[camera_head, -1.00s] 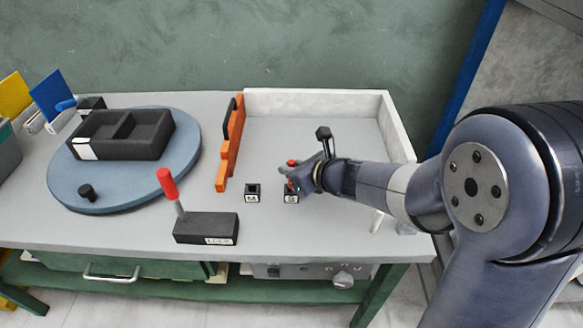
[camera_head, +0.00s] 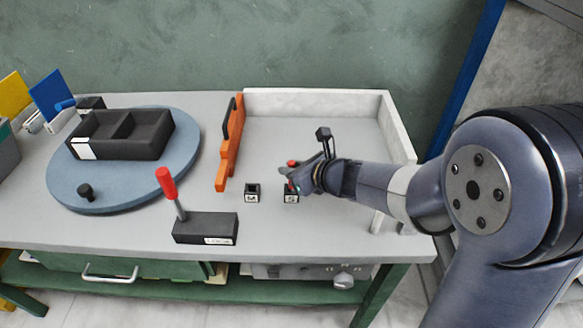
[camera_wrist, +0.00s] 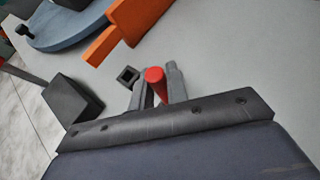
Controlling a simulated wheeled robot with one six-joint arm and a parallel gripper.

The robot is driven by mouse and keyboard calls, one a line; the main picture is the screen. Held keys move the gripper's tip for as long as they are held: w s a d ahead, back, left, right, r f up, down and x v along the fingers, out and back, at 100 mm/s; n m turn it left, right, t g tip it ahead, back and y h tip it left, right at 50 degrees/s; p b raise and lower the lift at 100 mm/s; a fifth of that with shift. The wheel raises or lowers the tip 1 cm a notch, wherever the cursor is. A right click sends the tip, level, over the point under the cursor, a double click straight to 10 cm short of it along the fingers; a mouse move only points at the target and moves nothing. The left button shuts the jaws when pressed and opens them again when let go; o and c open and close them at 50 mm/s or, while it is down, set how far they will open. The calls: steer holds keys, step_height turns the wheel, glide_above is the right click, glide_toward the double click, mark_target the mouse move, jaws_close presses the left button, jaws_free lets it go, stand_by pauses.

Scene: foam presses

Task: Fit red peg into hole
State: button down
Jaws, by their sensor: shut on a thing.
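My gripper (camera_head: 291,176) is shut on the red peg. The peg's red top (camera_head: 292,162) shows above the fingers, and in the wrist view the peg (camera_wrist: 155,82) stands between the two fingers (camera_wrist: 156,92). A small black socket block with a white label (camera_head: 291,198) is directly below the fingertips. Whether the peg's lower end is in that block's hole is hidden by the fingers. A second small black socket block (camera_head: 252,194) with an open square hole stands just left of it; one open socket (camera_wrist: 128,75) also shows in the wrist view.
A black block (camera_head: 206,228) with a red-handled lever (camera_head: 167,184) stands front left. An orange stepped guide (camera_head: 230,150) is behind the sockets. A blue turntable (camera_head: 190,165) carries a black tray (camera_head: 150,150). A white raised border (camera_head: 315,103) closes the back right.

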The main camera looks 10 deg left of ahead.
steer(key=shift+f+b, duration=2.15)
steer(key=shift+f, duration=0.05)
steer(key=c, duration=1.3)
jaws_free()
steer(key=shift+r, duration=0.1)
steer(key=p+v, duration=0.2)
steer(key=v, duration=0.8)
steer(key=shift+s+d, duration=0.2)
steer(key=shift+d, duration=0.1)
steer(key=shift+r, duration=0.15)
steer(key=x, duration=0.7)
steer(key=b+x, duration=0.1)
steer(key=x, duration=0.2)
steer(key=shift+w+a+r, duration=0.15)
steer(key=shift+w+a, duration=0.1)
steer(key=shift+a, duration=0.1)
steer(key=shift+r, duration=0.15)
